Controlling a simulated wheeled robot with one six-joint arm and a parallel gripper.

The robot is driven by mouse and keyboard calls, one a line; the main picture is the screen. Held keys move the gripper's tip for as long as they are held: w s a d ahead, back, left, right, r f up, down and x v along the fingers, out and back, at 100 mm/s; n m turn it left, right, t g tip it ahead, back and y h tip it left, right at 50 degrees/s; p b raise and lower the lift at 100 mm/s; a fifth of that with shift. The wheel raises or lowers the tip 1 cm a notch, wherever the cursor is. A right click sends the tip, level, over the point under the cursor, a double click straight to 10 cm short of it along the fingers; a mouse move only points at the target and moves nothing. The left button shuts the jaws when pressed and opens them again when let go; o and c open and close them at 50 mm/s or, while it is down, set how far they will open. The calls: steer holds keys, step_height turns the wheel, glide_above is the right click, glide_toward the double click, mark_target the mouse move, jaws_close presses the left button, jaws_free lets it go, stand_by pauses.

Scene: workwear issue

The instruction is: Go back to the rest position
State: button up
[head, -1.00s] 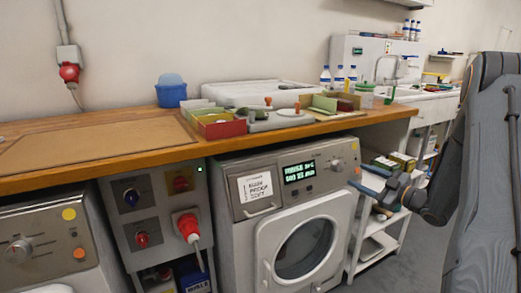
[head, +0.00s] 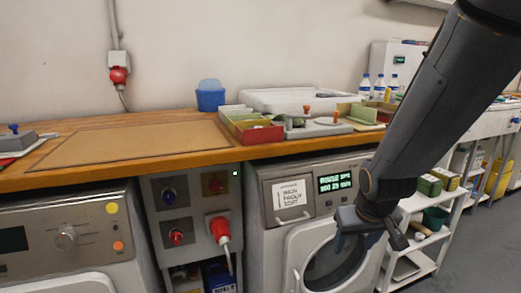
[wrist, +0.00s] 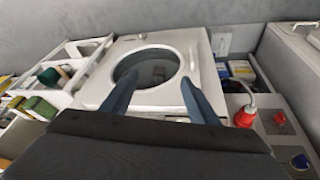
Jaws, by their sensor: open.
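My gripper (head: 370,238) hangs in front of the right-hand washing machine (head: 275,215), below the worktop's front edge. In the wrist view my gripper (wrist: 158,90) shows two blue fingers spread apart, with nothing between them. Beyond the fingers is the machine's round door (wrist: 152,72). My arm crosses the right part of the head view and hides part of the worktop and the shelves behind it.
The wooden worktop (head: 60,172) holds a brown board (head: 130,140), a blue tub (head: 210,96) and a red-green tray (head: 255,135). A red plug (head: 219,228) sticks out of the grey control box. A shelf rack (head: 415,262) stands right of the machine.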

steer(key=s+a+r+n+g+y, duration=0.1)
steer(key=s+a+r+g, duration=0.15)
steer(key=s+a, duration=0.5)
steer(key=s+a+r+n+g, duration=0.15)
steer(key=s+a+r, duration=0.3)
steer(key=s, duration=0.55)
steer(key=d+r+m+p, duration=0.3)
steer(key=d+r+p, duration=0.4)
steer(key=p, duration=0.8)
steer(key=shift+d+r+g+p, duration=0.25)
steer(key=shift+d+g+p, duration=0.05)
steer(key=shift+d, duration=0.2)
